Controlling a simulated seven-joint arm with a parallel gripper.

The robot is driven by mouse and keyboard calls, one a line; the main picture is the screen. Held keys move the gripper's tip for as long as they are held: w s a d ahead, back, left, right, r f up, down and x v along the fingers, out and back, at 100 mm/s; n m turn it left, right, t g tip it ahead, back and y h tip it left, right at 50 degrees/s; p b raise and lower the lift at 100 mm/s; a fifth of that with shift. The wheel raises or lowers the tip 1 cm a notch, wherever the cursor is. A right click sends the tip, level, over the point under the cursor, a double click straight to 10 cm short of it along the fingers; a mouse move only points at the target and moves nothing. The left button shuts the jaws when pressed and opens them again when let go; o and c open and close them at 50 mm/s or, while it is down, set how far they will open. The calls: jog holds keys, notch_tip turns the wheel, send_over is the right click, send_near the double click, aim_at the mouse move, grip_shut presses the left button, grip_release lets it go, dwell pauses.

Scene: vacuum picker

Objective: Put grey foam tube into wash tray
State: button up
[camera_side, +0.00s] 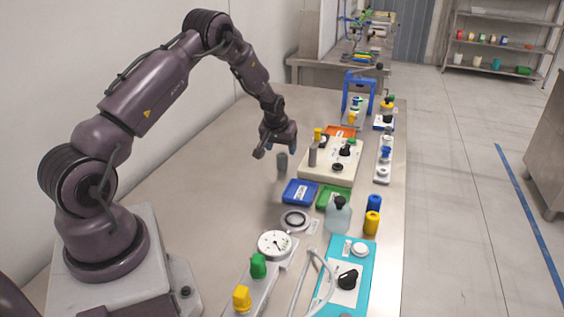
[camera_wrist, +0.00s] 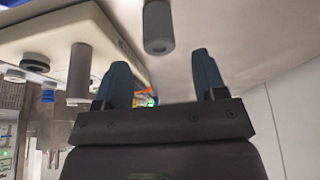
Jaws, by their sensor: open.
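A dark grey tube (camera_side: 282,163) stands upright on the bare steel table, left of the beige board. It also shows in the wrist view (camera_wrist: 158,28), at the top between the lines of my two fingers but beyond their tips. My gripper (camera_side: 276,149) is open and empty, just above the tube in the side view. Its two blue fingers (camera_wrist: 161,62) are apart in the wrist view. A blue tray (camera_side: 299,192) and a green tray (camera_side: 333,198) lie in front of the board; no readable label shows which one is the wash tray.
The beige board (camera_side: 328,171) carries another grey cylinder (camera_side: 312,155) and black knobs. A grey bottle (camera_side: 338,215), a dial gauge (camera_side: 274,244) and blue and yellow caps stand nearer the camera. An orange tray (camera_side: 341,131) lies behind. The table's left side is clear.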

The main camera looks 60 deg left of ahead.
aim_at(282, 154)
jog(key=x, duration=0.4)
jog(key=shift+s+d+f, duration=0.1)
jog(key=shift+s+f, duration=0.05)
jog(key=shift+f, duration=0.25)
jog(key=shift+c, duration=0.3)
jog(key=c, duration=1)
jog(key=shift+r, duration=0.2)
